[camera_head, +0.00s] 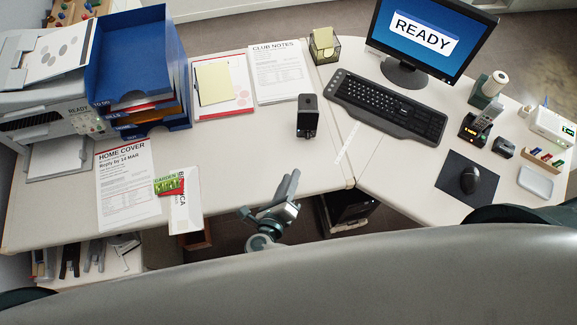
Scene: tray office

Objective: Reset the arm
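My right gripper (284,188) is in the lower middle of the head view, just off the front edge of the desk (260,172). Its grey fingers point up and to the right in the picture, and I see nothing held in them. The angle does not show clearly how far apart the fingers are. My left gripper is not in view. A small card with a green and red picture (168,186) and a white booklet (186,212) lie to its left, the booklet reaching over the front edge.
A black box-shaped device (307,117) stands behind the gripper. A keyboard (388,107), monitor (420,38) and mouse (470,179) are to the right. Blue trays (138,55), a printer (50,115) and a printed sheet (127,165) are to the left. Desk between is clear.

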